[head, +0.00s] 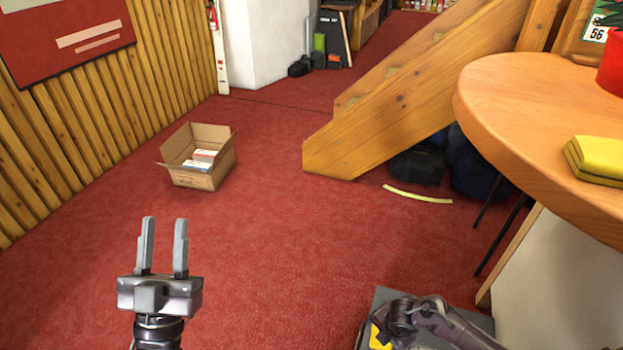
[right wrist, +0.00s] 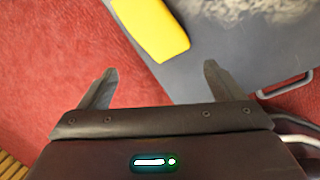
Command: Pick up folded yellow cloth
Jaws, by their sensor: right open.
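The folded yellow cloth (head: 597,160) lies on the round-edged wooden table (head: 520,105) at the right edge of the head view, partly cut off by the frame. My left gripper (head: 164,222) points up over the red floor at the lower left, its two fingers apart with nothing between them, far from the cloth. My right gripper (right wrist: 160,69) shows in the right wrist view with its fingers wide apart and empty. It is low, over the floor and my grey base with its yellow part. The cloth does not show in the right wrist view.
An open cardboard box (head: 200,160) with books inside stands on the red carpet. A wooden staircase (head: 400,100) rises behind the table, with dark bags (head: 418,166) beneath. A yellow strip (head: 417,195) lies on the floor. A red object (head: 611,72) stands behind the cloth.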

